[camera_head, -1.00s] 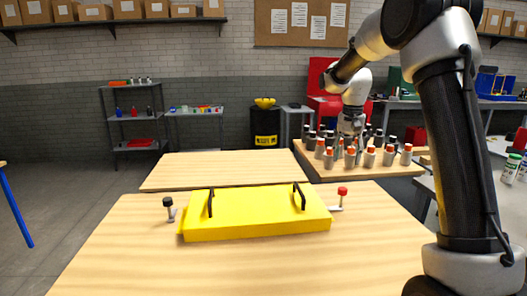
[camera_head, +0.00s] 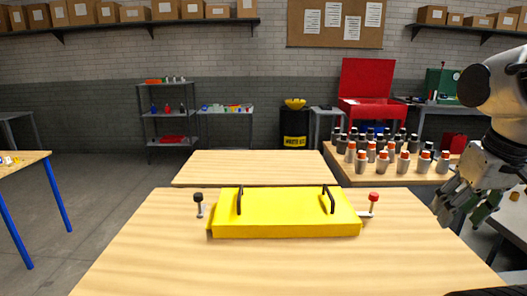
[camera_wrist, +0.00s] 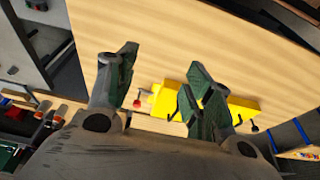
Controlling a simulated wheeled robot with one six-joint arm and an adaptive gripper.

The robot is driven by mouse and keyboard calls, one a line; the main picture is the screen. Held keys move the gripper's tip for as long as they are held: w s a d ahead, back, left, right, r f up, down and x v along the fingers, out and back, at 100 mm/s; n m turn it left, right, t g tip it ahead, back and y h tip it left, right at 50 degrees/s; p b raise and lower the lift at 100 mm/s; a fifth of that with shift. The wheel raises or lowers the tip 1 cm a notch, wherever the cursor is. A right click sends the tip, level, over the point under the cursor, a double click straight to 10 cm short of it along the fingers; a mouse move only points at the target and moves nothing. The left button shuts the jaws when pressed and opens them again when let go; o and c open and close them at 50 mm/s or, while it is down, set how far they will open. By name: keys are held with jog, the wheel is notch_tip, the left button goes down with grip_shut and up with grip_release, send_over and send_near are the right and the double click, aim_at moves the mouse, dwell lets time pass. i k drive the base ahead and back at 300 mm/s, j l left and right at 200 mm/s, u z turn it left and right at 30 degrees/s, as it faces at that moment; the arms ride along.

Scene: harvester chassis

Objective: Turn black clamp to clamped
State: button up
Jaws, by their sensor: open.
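The black clamp (camera_head: 198,198) has a black knob on a short metal post. It stands upright at the left end of the yellow chassis (camera_head: 285,229), which lies on the wooden table. A red-knobbed clamp (camera_head: 373,198) stands at the right end. In the wrist view, the red knob (camera_wrist: 137,103) is left of the chassis (camera_wrist: 238,108), and a small dark knob (camera_wrist: 254,128) is at its right end. My gripper (camera_head: 456,207) is open and empty, right of the table and far from the black clamp. Its spread fingers also show in the wrist view (camera_wrist: 163,65).
Two black handles (camera_head: 239,200) (camera_head: 328,199) rise from the chassis. A side table (camera_head: 380,179) with several grey and orange-topped pieces stands behind at the right. The front of the main table (camera_head: 250,268) is clear. A blue-legged table (camera_head: 22,170) is at the left.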

aim_at(199, 197)
jog(key=j+u, duration=0.5)
jog(key=u, duration=0.25)
